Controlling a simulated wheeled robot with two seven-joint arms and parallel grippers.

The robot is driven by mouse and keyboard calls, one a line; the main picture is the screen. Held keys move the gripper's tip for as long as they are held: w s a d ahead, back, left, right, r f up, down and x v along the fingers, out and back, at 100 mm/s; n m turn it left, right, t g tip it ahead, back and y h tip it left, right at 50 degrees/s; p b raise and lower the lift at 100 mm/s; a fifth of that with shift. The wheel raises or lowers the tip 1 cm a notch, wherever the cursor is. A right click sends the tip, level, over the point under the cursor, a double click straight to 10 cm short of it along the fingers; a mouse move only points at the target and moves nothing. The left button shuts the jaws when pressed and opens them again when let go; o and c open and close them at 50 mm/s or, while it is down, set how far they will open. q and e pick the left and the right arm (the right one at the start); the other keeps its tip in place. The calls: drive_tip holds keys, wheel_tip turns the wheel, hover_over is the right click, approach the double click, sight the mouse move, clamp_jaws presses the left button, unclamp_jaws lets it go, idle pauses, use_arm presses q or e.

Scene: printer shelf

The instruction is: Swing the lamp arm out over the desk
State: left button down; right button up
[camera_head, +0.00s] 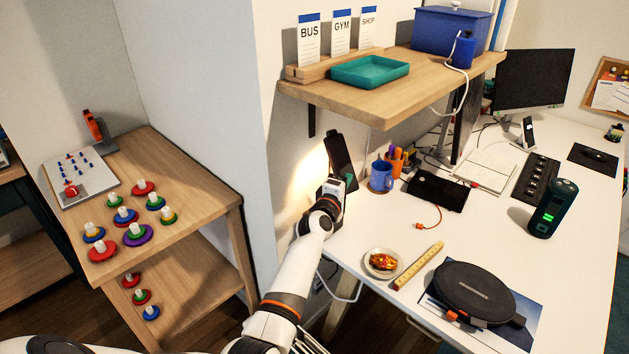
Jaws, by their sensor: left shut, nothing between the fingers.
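The lamp shows as a dark, slanted, flat piece (341,160) close to the wall under the shelf, at the back left edge of the desk (365,225). A warm glow lights the wall to its left. The rest of the lamp arm is hidden or cannot be made out. My left arm reaches up from the bottom, and my left gripper (334,187) is at the lower end of the dark piece. It is shut with nothing held. Whether it touches the lamp cannot be told. My right gripper is not in view.
A blue mug (381,176) and a pen holder (397,161) stand just right of my gripper. A wooden shelf (400,92) overhangs this area. A snack bowl (382,262), ruler (418,265) and round black device (474,291) lie nearer. The white desk between is partly clear.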

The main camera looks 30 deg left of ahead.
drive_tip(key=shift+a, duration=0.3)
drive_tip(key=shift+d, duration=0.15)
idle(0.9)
